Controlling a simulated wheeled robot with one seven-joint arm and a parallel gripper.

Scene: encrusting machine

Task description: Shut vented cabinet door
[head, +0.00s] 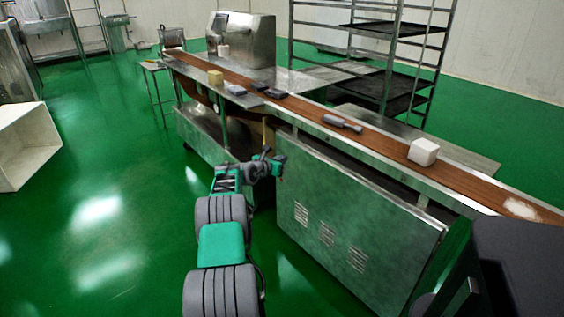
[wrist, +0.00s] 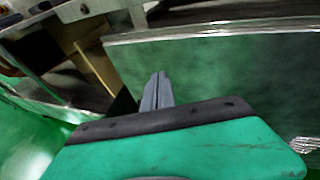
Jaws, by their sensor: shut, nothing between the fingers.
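The vented cabinet door (head: 345,225) is a large grey-green metal panel with three louvred vents low on its face, under the long conveyor table. A dark gap shows between its top edge and the table, wider toward the right. In the wrist view the door (wrist: 225,75) fills the right side, with a bright metal top edge. My gripper (head: 268,156) is beside the door's left edge. In the wrist view its grey fingers (wrist: 158,80) are together and empty, in front of the door's left part. I cannot tell if they touch it.
The conveyor table (head: 380,143) carries a white block (head: 423,151), a grey roller-like tool (head: 342,123) and smaller items. An open dark bay (wrist: 62,70) lies left of the door. A tray rack (head: 385,60) stands behind.

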